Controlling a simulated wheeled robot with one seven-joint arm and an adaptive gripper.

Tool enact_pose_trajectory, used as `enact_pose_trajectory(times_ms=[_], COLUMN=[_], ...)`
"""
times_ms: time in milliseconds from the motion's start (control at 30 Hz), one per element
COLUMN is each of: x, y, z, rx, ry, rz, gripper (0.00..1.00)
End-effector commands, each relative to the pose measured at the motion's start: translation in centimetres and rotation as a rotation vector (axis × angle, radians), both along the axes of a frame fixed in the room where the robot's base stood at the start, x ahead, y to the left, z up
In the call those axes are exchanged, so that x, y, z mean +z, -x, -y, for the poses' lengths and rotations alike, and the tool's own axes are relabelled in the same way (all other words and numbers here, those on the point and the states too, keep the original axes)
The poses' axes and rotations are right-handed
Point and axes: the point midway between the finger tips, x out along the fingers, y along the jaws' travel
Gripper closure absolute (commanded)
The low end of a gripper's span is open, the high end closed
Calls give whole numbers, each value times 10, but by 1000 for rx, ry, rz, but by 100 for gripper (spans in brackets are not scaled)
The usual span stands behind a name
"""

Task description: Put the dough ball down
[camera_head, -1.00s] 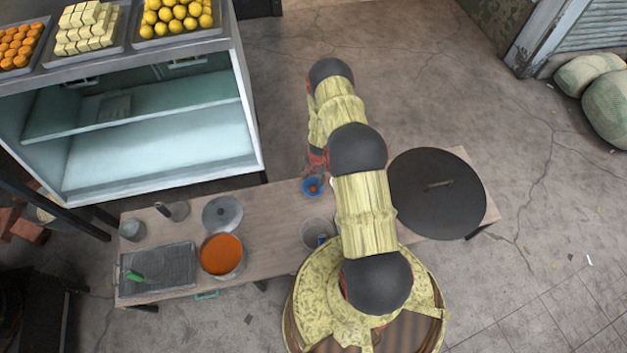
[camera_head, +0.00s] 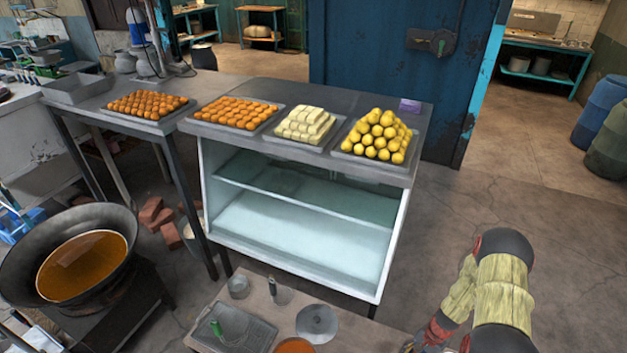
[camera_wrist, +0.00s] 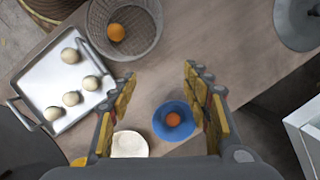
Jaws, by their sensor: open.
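My gripper (camera_wrist: 159,75) is open in the wrist view, with bare table between its fingers and nothing held. Several pale dough balls (camera_wrist: 71,98) lie on a metal tray (camera_wrist: 38,88) to the left of the fingers. In the head view only part of my arm shows at the lower right, and the dough balls are out of view.
A wire basket (camera_wrist: 145,40) with one orange ball stands at the wrist view's top. In the head view, a display cabinet (camera_head: 300,215) carries trays of sweets, including a yellow pile (camera_head: 378,136). A pan of orange liquid (camera_head: 82,266) stands left. Bare table lies ahead of the fingers.

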Motion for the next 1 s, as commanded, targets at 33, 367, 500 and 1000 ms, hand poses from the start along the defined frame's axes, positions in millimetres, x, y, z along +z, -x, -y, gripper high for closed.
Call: enact_pose_trajectory(times_ms=[33,367,500,1000], x=[19,150,205,376], y=[0,-1,0,31], z=[-4,-28,-38,-79], rx=[27,225,305,560], ry=[-12,-49,-46,28], rz=[-3,8,24,109], gripper=[51,51,51,51])
